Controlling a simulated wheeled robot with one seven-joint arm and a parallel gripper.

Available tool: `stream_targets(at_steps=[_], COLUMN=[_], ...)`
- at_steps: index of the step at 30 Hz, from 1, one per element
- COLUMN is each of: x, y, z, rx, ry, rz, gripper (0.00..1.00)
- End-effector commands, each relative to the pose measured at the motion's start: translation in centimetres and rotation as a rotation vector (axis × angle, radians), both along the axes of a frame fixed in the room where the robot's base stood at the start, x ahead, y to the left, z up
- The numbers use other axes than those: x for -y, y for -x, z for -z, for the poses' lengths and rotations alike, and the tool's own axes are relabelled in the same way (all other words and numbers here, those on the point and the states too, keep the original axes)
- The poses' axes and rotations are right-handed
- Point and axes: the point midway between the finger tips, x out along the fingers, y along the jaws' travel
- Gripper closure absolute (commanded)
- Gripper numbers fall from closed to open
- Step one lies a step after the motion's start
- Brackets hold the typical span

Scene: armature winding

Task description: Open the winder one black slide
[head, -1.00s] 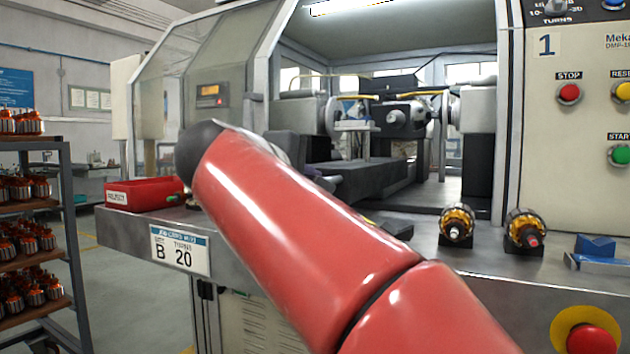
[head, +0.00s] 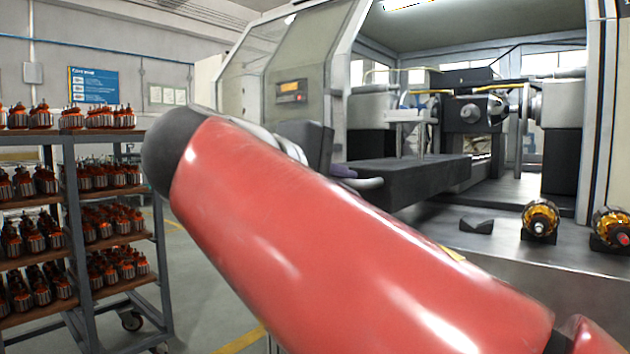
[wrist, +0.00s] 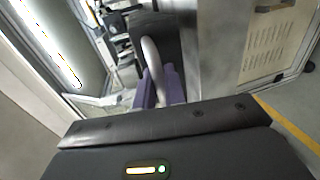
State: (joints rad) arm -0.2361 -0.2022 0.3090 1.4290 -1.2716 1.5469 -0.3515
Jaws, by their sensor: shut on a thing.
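The black slide (head: 425,180) is a long dark block that sticks out of the open front of winder one toward me. A curved pale handle (head: 370,183) is on its near end. The handle also shows in the wrist view (wrist: 152,58), in front of the dark slide. My gripper (wrist: 162,88) has purple fingers, shut around the handle.
Two copper-wound armatures (head: 540,219) (head: 612,228) stand on the grey front ledge at the right, beside an empty black holder (head: 476,226). A rack of armatures (head: 75,215) stands at the left. Open floor lies between rack and machine.

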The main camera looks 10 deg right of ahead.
Motion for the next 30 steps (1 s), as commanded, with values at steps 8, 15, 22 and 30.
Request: stream_targets(at_steps=[8, 15, 22, 30], x=[0.0, 0.0, -0.4, -3.7], y=[0.0, 0.0, 0.2, 2.8], z=[0.1, 0.1, -0.1, -1.0], rx=[-0.004, -0.001, 0.0, 0.0], ry=[-0.001, 0.0, 0.0, 0.0], rz=[0.001, 0.0, -0.001, -0.002], gripper=[0.87, 0.71, 0.71, 0.71])
